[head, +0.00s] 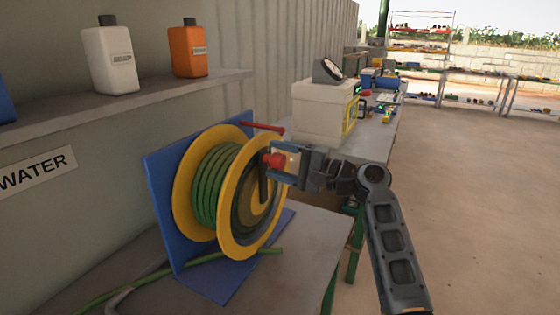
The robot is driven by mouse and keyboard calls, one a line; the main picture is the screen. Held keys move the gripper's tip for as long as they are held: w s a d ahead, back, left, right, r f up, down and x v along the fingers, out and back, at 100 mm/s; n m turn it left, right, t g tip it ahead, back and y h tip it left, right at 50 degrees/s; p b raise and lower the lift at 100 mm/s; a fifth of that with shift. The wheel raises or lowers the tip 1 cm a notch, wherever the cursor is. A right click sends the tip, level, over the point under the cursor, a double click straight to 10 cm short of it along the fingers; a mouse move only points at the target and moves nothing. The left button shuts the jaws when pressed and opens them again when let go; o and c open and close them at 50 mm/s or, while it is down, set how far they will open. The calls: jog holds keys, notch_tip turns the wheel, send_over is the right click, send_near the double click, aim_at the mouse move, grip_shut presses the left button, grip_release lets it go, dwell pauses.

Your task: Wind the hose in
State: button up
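The hose reel (228,232) has yellow flanges and stands on a blue bracket (163,205) on the grey bench. Green hose (205,190) is wound round its drum. A stretch of loose green hose (135,281) runs over the bench to the lower left, and a short green length shows at the reel's foot. A dark crank arm (263,186) on the near flange carries a red knob (273,160). My gripper (281,161) is at the knob with one finger above and one below. The fingers look apart, with gaps to the knob.
A red lever (262,127) sticks out above the reel, close over my gripper. A white machine with a dial (322,108) stands on the bench behind. A white bottle (110,60) and an orange bottle (187,50) stand on the shelf. The floor at right is clear.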

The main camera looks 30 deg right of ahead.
jog(key=b+v, duration=0.1)
jog(key=v, duration=0.6)
jog(key=shift+s+d, duration=0.2)
jog(key=shift+s, duration=0.15)
jog(key=shift+f, duration=0.15)
